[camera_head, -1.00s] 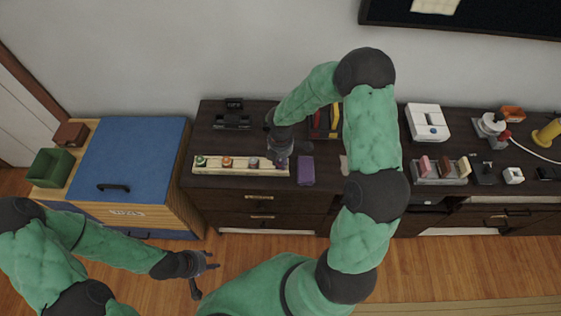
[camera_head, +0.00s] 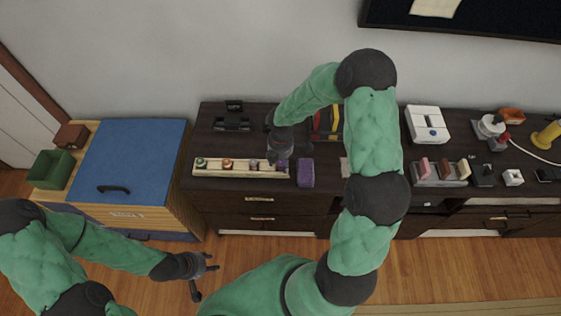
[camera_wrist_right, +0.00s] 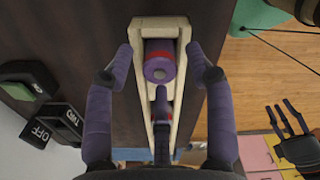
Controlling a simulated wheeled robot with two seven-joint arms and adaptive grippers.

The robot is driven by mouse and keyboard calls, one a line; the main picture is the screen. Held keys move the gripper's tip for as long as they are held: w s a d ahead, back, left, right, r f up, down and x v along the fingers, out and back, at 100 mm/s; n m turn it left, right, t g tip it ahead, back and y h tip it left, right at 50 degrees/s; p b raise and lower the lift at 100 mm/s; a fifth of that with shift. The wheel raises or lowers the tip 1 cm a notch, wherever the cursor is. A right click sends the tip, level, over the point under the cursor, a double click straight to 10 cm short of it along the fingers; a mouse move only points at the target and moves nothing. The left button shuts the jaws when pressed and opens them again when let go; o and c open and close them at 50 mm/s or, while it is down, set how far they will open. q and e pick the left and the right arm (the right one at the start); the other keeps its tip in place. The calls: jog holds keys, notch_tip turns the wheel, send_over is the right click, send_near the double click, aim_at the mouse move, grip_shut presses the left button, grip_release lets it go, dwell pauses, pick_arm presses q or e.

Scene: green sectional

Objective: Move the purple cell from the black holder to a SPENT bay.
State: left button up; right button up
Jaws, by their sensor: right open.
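A pale wooden tray (camera_head: 215,172) on the dark cabinet holds several coloured cells in a row; it also shows in the right wrist view (camera_wrist_right: 140,33). My right gripper (camera_head: 281,160) is over the tray's right end. In the right wrist view its fingers (camera_wrist_right: 158,58) are spread on both sides of a cell with a purple end and a red band (camera_wrist_right: 158,68), with gaps visible; the cell sits in the tray. A black holder (camera_head: 231,125) stands behind the tray; I see no purple cell in it. My left gripper (camera_head: 204,270) is open and empty above the floor.
A purple block (camera_head: 305,173) stands just right of the tray. A small black sign (camera_head: 234,106) is near the wall. A blue-topped chest (camera_head: 130,160) stands at left. A rack (camera_head: 440,175) and a white device (camera_head: 426,124) stand at right, beyond my right arm.

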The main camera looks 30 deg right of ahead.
aim_at(280, 163)
notch_tip(280, 163, up, 11)
jog(key=p, duration=0.3)
jog(key=s+a+f+m+y, duration=0.4)
jog(key=s+a+f+m, duration=1.3)
jog(key=a+f+m, duration=0.1)
jog(key=shift+f+m, duration=0.55)
jog(key=shift+m, duration=0.65)
jog(key=shift+a+f, duration=0.1)
jog(key=shift+f, duration=0.2)
